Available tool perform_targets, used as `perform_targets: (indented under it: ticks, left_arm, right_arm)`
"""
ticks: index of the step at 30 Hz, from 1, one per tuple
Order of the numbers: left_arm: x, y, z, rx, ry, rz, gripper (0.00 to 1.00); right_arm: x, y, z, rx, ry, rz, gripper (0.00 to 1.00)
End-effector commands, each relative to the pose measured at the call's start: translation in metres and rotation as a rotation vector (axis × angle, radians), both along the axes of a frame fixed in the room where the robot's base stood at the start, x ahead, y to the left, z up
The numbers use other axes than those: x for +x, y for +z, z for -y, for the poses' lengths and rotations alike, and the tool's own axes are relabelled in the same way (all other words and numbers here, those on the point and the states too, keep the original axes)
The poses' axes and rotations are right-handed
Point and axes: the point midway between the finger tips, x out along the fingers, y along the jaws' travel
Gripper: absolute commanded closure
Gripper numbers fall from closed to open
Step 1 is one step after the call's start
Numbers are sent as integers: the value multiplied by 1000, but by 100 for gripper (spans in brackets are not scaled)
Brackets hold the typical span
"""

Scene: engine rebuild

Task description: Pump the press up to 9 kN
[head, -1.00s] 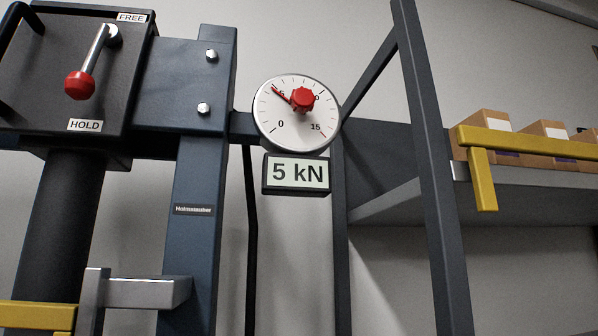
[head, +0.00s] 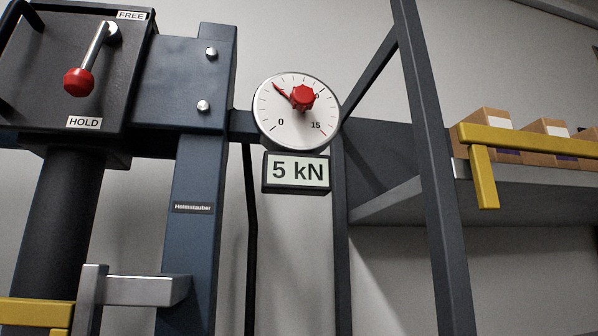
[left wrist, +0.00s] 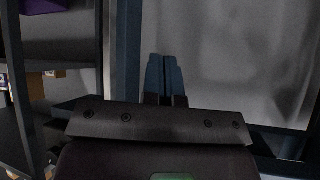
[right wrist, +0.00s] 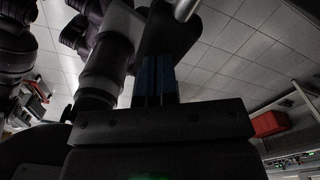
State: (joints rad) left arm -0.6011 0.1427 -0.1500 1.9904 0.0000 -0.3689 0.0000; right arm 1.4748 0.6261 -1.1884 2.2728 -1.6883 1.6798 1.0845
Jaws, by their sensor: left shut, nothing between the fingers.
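The press (head: 190,80) fills the left of the head view. Its round white gauge (head: 284,120) has a red needle near the 5 mark, with a red knob in front of part of the dial. The display (head: 297,173) below reads 5 kN. The valve lever with a red knob (head: 79,82) points down toward the HOLD label (head: 84,122). My left gripper (left wrist: 165,78) is shut and empty in the left wrist view. My right gripper (right wrist: 156,78) is in front of a dark piece with a metal rod (right wrist: 186,8); whether it grips this is unclear. Neither gripper shows in the head view.
A rack post (head: 432,160) stands right of the gauge. A shelf with a yellow beam (head: 530,141) carries several cardboard boxes (head: 548,130). A grey metal bracket (head: 140,290) sits low on the press. The right wrist view shows a red bin (right wrist: 268,124) at the right.

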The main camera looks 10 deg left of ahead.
Motion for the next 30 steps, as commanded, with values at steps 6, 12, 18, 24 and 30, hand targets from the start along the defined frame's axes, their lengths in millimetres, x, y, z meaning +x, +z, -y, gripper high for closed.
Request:
perform_targets:
  ticks: [6,12,18,24,30]
  left_arm:
    - [0,0,0,0,0,1,100]
    - [12,12,2,0,-6,27,100]
    - [29,32,4,-1,-16,65,100]
    - [43,52,6,0,-22,102,100]
    - [42,65,4,0,-16,115,100]
  right_arm:
    - [-1,-1,0,-2,1,-3,100]
    - [-1,0,0,-2,1,-3,100]
    - [-1,0,0,-2,1,-2,100]
    - [-1,7,0,-2,0,4,100]
    - [-1,37,0,-1,0,7,100]
